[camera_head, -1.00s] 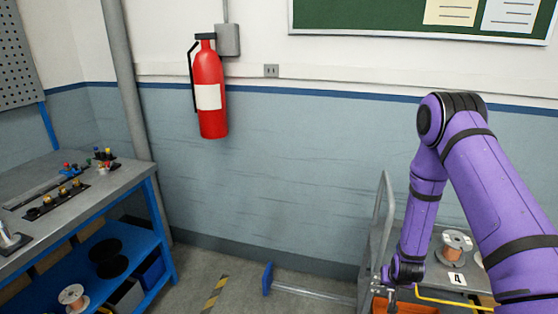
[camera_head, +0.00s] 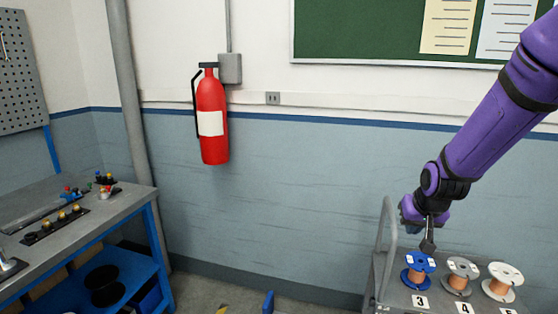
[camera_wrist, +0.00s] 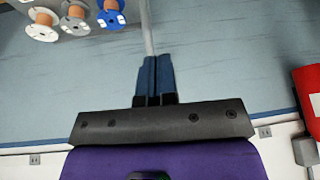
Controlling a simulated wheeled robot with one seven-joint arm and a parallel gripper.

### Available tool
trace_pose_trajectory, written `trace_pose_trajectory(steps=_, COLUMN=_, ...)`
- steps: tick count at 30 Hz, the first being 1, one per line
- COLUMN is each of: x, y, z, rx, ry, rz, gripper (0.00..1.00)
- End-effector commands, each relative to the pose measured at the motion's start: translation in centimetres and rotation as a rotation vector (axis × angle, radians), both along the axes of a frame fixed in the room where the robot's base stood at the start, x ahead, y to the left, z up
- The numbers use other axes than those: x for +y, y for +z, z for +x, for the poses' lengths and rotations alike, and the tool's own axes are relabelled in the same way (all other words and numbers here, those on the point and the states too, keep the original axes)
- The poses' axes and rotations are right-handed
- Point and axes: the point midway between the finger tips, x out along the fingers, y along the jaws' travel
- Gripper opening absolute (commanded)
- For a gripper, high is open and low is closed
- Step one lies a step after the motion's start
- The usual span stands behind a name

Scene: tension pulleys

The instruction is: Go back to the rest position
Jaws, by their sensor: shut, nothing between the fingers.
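My gripper (camera_head: 428,246) hangs from the purple arm at the right of the head view, above the far left part of the grey cart. In the wrist view my gripper (camera_wrist: 157,62) has its two dark blue fingers together, with nothing between them. A blue-flanged spool (camera_head: 418,270) of copper wire stands on the cart just below and to the left of the fingertips, apart from them. The spool also shows at the top of the wrist view (camera_wrist: 111,15).
A grey spool (camera_head: 459,274) and a white spool (camera_head: 502,281) stand beside the blue one on the cart. The cart's grey handle (camera_head: 386,245) rises left of them. A fire extinguisher (camera_head: 211,120) hangs on the wall. A workbench (camera_head: 120,205) stands at the left.

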Motion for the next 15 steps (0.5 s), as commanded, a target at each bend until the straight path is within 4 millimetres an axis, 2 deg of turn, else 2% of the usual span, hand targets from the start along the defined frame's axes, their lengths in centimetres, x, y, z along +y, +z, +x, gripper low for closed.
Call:
trace_pose_trajectory(steps=1, x=0.2, y=1.8, z=-0.9, rx=-0.008, ry=0.007, rz=0.0, gripper=0.0)
trace_pose_trajectory(steps=6, x=0.9, y=6.4, z=-4.2, rx=-0.009, ry=0.032, rz=-0.001, gripper=0.0)
trace_pose_trajectory(steps=15, x=1.9, y=13.0, z=-11.4, rx=-0.012, ry=0.075, rz=-0.011, gripper=0.0)
